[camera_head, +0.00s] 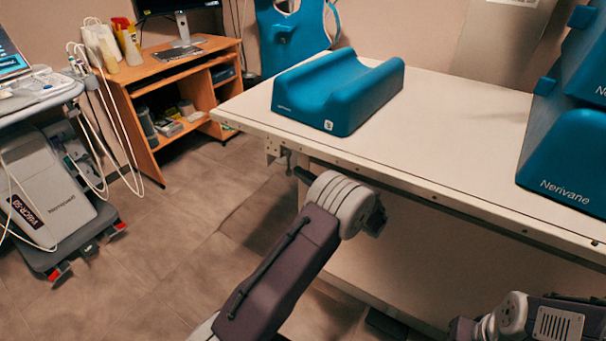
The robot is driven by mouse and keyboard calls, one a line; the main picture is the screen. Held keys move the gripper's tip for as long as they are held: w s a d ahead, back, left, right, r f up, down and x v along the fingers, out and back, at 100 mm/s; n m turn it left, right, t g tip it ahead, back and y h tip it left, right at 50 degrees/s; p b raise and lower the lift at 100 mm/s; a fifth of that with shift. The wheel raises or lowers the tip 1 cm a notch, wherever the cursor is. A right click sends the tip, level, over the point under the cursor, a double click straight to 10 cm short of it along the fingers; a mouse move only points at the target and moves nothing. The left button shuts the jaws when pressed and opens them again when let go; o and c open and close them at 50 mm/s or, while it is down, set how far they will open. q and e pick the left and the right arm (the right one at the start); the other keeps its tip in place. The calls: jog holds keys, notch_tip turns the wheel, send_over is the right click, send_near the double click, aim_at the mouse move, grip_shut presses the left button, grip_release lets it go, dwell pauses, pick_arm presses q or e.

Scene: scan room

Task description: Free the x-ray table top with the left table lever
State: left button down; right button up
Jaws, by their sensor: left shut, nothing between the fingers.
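The x-ray table top (440,110) is a long cream slab with a dark edge strip, running from the centre to the right. The left table lever (304,176) looks like a short black handle below the table's near left corner, by a metal bracket; my left wrist partly covers it. My left arm reaches up from the bottom centre. My left gripper (375,222) is a small dark shape at the far side of the wrist, in front of the table's side. It is shut and empty, to the right of the lever. My right gripper is out of view; only part of that arm shows.
A blue cradle cushion (340,91) lies on the table top, and blue Nerivane cushions (567,150) stand at the right. A wheeled ultrasound cart (45,180) and a wooden desk (180,90) are at the left. The floor between cart and table is clear.

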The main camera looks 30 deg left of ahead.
pick_arm(q)
jog(key=shift+s+m+p, duration=0.2)
jog(key=shift+m+p, duration=0.1)
jog(key=s+r+m+g+h+p, duration=0.1)
jog(key=s+r+m+g+p, duration=0.1)
jog(key=s+m+p, duration=0.4)
jog(key=shift+s+a+m+h+p, duration=0.3)
jog(key=shift+m+p, duration=1.3)
jog(key=shift+p, duration=1.5)
jog(key=shift+r, duration=0.15)
jog(key=shift+w, duration=0.1)
